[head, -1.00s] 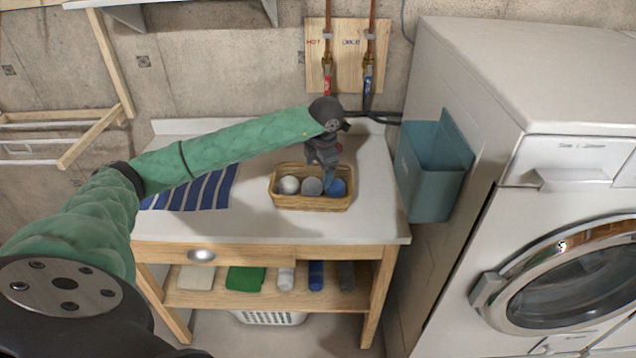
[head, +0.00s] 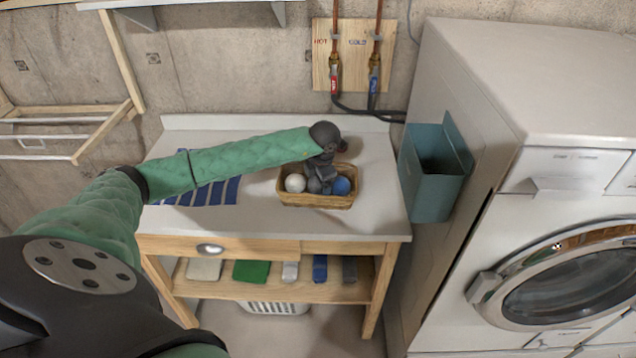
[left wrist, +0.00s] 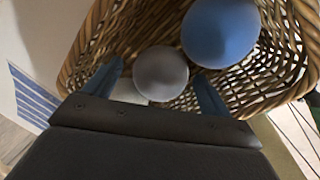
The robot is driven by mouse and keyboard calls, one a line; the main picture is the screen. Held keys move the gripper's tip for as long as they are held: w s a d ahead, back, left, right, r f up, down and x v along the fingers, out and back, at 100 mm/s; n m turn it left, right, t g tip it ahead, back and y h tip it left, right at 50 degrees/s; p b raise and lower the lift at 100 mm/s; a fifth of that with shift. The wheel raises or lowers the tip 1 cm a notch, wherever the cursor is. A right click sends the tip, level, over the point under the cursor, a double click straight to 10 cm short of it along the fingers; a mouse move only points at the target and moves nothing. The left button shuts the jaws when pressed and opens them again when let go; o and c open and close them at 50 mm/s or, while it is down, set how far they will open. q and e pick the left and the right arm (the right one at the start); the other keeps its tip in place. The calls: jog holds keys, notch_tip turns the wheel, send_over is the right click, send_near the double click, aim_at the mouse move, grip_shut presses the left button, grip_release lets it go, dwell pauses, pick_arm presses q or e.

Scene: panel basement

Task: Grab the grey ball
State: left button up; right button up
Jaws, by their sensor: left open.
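A wicker basket (head: 318,201) stands on the white table top and holds a white ball (head: 295,183), the grey ball (head: 314,186) and a blue ball (head: 341,186). In the left wrist view the grey ball (left wrist: 160,73) lies ahead of and between the two blue fingers, with the blue ball (left wrist: 220,33) beyond it to the right. The white ball is mostly hidden there behind my gripper. My left gripper (left wrist: 158,85) is open, reaching down into the basket (left wrist: 92,40) at the grey ball; contact cannot be told. My right gripper is not in view.
A blue-and-white striped cloth (head: 205,191) lies left of the basket. A teal bin (head: 432,175) hangs on the side of the washing machine (head: 560,180) at right. The wall with pipes rises behind the table. The table top (head: 240,220) in front of the basket is clear.

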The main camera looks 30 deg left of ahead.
pick_arm(q)
jog(key=c, duration=1)
